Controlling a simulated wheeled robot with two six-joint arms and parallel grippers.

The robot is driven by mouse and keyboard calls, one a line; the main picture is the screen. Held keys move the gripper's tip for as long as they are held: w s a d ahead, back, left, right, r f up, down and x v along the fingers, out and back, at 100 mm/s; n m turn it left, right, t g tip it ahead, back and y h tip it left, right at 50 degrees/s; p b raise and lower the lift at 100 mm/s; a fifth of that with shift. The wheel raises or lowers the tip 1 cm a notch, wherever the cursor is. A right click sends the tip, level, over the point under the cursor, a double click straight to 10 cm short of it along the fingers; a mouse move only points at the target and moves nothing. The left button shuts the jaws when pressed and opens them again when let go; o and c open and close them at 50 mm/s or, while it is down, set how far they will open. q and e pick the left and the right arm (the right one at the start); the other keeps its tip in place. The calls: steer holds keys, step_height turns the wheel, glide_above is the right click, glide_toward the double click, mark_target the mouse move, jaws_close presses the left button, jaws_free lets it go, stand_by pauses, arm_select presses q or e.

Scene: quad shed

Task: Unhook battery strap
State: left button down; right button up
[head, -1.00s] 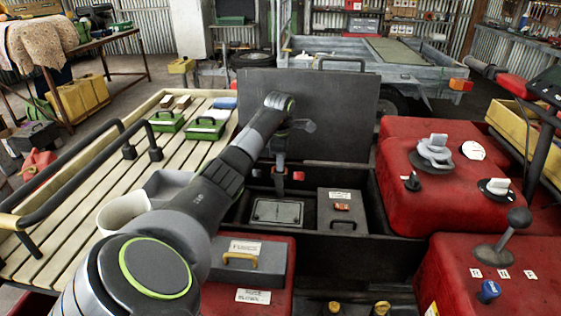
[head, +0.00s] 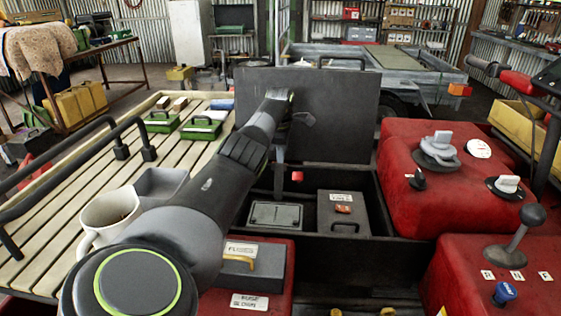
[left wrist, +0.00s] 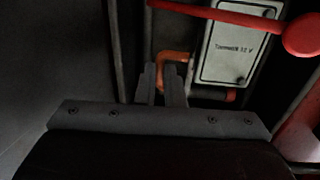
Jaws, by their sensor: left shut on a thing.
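My left gripper (head: 279,188) reaches down into the open black box, just behind the battery (head: 276,214). In the left wrist view its two fingers (left wrist: 162,82) are close together on an orange hook-shaped piece (left wrist: 172,57) of the strap, at the battery's edge. The exact grip is partly hidden by the fingers. The battery's pale labelled top (left wrist: 235,40) lies beyond them. A red bar (left wrist: 215,11) crosses above it and ends in a red knob (left wrist: 303,33). The knob (head: 297,176) also shows right of the gripper in the head view. My right gripper is not in view.
The box's dark lid (head: 340,115) stands raised behind the gripper. A grey fuse box (head: 343,216) sits right of the battery. Red bodywork (head: 440,180) borders the box at right. A slatted rack (head: 70,210) holds a mug (head: 108,218) and green boxes.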

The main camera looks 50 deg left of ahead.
arm_select(q)
steer(key=shift+w+a+r, duration=0.1)
steer(key=shift+a+r, duration=0.05)
steer(key=shift+r, duration=0.1)
steer(key=c, duration=1.8)
jaws_free()
step_height(320, 180, up, 17)
steer(key=s+d+p, duration=0.1)
steer(key=p, duration=0.1)
steer(key=shift+s+r, duration=0.15)
steer(key=shift+s, duration=0.05)
